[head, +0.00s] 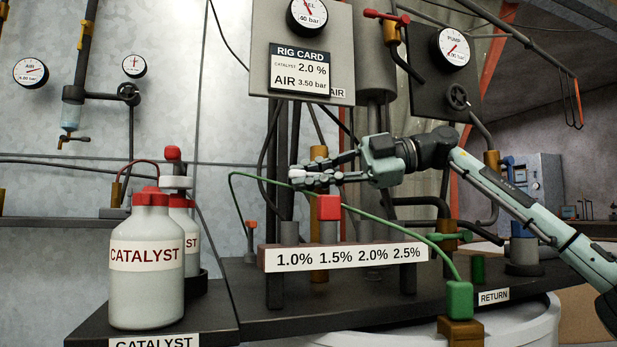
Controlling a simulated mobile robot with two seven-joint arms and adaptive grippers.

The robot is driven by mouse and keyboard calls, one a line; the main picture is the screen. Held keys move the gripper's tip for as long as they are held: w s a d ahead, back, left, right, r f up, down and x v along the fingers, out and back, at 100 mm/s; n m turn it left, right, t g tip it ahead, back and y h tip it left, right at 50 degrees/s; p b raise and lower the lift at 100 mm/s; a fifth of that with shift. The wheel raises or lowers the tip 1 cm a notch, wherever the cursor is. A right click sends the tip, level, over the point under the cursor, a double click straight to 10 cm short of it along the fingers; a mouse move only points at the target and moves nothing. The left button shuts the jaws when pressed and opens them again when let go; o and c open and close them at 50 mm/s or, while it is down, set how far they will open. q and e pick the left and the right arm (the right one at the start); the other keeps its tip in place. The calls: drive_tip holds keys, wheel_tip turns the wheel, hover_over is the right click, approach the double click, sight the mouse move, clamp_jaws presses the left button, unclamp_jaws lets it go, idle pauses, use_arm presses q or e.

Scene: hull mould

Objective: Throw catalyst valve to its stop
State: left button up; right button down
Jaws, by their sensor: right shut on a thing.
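My right gripper (298,173) reaches in from the right, its fingers pointing left. It is shut on a small whitish thing between its fingertips. I cannot tell whether this is part of the catalyst valve. The fingers are above a dark rail labelled 1.0%, 1.5%, 2.0% and 2.5% (262,258). A red block (328,207) on a grey post stands at about the 1.5% mark, just below the fingers. A rig card (300,72) reads catalyst 2.0% and air 3.50 bar. My left gripper is not in view.
White catalyst bottles (146,295) with red tops stand at the left. A thin green hose (400,222) arches past the fingers to a green block (460,298) at front. A red-handled valve (386,17) is high up. A gauge panel (432,85) stands behind my right arm.

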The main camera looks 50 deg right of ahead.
drive_tip(key=c, duration=1.5)
unclamp_jaws()
drive_tip(key=shift+r, duration=0.1)
drive_tip(key=shift+c, duration=0.2)
drive_tip(key=v, duration=1.2)
